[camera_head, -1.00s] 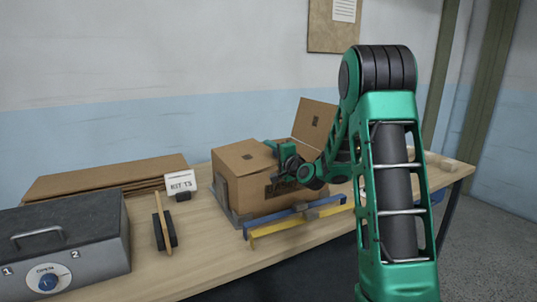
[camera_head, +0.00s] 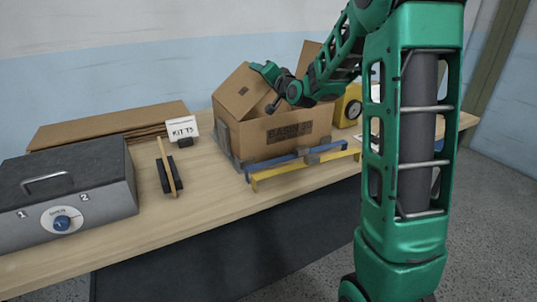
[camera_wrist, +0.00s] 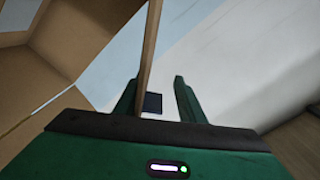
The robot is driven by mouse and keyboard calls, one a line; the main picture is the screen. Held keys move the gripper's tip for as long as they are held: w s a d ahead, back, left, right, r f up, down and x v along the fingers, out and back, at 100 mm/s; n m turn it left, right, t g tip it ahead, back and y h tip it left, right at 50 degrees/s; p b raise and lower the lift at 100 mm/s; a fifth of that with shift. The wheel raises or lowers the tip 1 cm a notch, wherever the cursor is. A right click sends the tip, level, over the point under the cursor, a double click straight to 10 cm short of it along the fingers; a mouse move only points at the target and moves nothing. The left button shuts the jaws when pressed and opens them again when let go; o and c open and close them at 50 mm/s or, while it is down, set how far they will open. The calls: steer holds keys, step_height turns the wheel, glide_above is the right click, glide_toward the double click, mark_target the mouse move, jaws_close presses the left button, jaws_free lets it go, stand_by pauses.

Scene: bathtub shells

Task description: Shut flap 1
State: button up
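The cardboard box (camera_head: 255,135) stands on the bench with its top open. Its left flap (camera_head: 240,92) is raised and leans up at a slant; a dark square mark is on it. Another flap (camera_head: 309,57) stands up at the back right. I cannot read which is flap 1. My gripper (camera_head: 266,72) is at the upper right edge of the left flap. In the wrist view a thin cardboard edge (camera_wrist: 149,50) runs between the fingers of my gripper (camera_wrist: 154,100), nearer the left finger. The fingers are apart.
A blue and yellow bar fixture (camera_head: 300,165) lies before the box, and a metal bracket (camera_head: 222,137) is at its left. A yellow device (camera_head: 349,105) stands at the right. A card (camera_head: 183,129), a wooden stick tool (camera_head: 168,168) and a grey case (camera_head: 65,180) are to the left.

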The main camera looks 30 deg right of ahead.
steer(key=a+r+n, duration=0.2)
steer(key=a+n, duration=0.5)
steer(key=a, duration=0.2)
steer(key=a+r+n, duration=0.2)
steer(key=a+n, duration=0.4)
steer(key=a, duration=0.3)
steer(key=s, duration=1.1)
steer(key=s+d+f+m+g, duration=0.1)
steer(key=s+d+f+g, duration=0.2)
steer(key=s+f+g, duration=0.2)
steer(key=s+d+f+m+g, duration=0.2)
steer(key=s+f+g, duration=0.3)
steer(key=s+f, duration=0.7)
steer(key=shift+s+d+f+g+h, duration=0.25)
steer(key=shift+d+f+g+h, duration=0.05)
steer(key=shift+d, duration=0.5)
